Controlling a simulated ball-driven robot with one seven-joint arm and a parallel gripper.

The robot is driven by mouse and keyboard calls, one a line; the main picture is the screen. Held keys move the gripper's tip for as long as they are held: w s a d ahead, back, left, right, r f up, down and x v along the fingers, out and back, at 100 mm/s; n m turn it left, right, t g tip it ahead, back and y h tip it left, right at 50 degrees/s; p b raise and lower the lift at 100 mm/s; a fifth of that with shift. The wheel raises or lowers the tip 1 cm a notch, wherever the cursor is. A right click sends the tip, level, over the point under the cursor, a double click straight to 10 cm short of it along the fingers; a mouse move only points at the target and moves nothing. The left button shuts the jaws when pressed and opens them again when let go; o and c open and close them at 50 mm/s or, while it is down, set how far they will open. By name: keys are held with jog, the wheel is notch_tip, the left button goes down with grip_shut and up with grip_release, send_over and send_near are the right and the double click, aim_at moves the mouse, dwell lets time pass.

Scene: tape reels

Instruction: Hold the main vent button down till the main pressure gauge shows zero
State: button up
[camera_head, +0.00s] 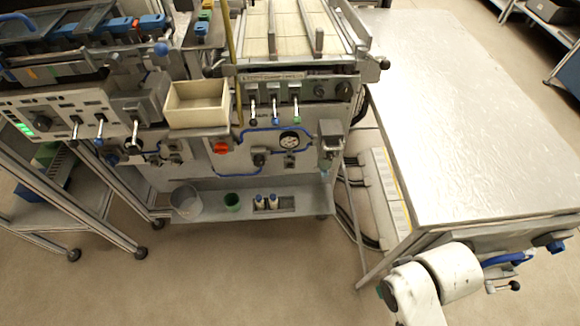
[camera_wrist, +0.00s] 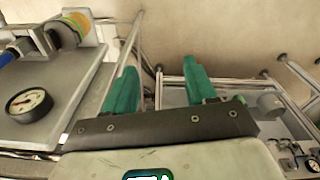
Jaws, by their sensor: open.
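My gripper (camera_wrist: 160,75) shows in the wrist view, with two green fingers spread apart and nothing between them. In the head view a round white-faced gauge (camera_head: 290,140) sits on the front panel among blue pipes, too small to read. In the wrist view a larger round gauge (camera_wrist: 28,103) lies on a grey surface at the left, and another gauge (camera_wrist: 313,163) shows at the lower right edge. I cannot tell which is the main gauge, nor read a value. A red knob or button (camera_head: 221,147) is on the panel; I cannot identify the main vent button. My gripper touches none of these.
A cream bin (camera_head: 197,104) stands at the panel's upper left, near several levers. A lower shelf (camera_head: 315,200) carries a bucket (camera_head: 186,201), a green cup (camera_head: 232,202) and small bottles. A large metal table (camera_head: 470,110) fills the right. Open floor lies in front.

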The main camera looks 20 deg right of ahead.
grip_shut()
dwell(0.3)
dwell(1.1)
